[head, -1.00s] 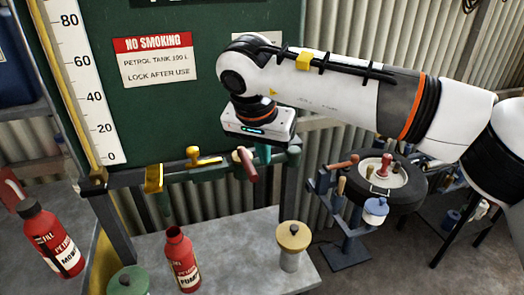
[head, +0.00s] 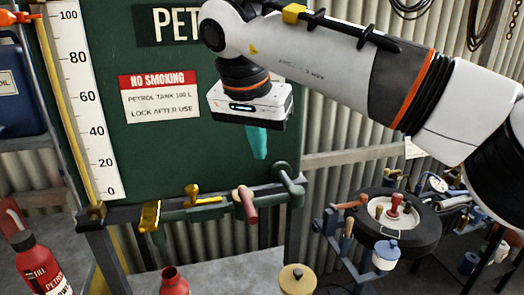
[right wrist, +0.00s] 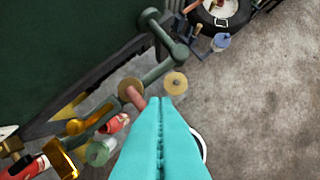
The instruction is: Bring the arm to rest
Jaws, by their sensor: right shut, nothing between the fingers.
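My right gripper (head: 257,143) hangs below the white wrist block in the head view, in front of the green tank (head: 160,150). Its teal fingers point down and stand above the pipe with the red-handled lever (head: 246,204). In the right wrist view the two teal fingers (right wrist: 160,108) are pressed together with nothing between them. The fingers look clear of the pipe in the head view. My left gripper is in neither view.
A yellow lever (head: 195,195) and a brass spout (head: 149,216) sit along the pipe. Red bottles (head: 42,265) and a yellow-lidded container (head: 298,279) stand below. A tyre (head: 398,232) on a stand is at right. Open floor (right wrist: 255,125) shows in the wrist view.

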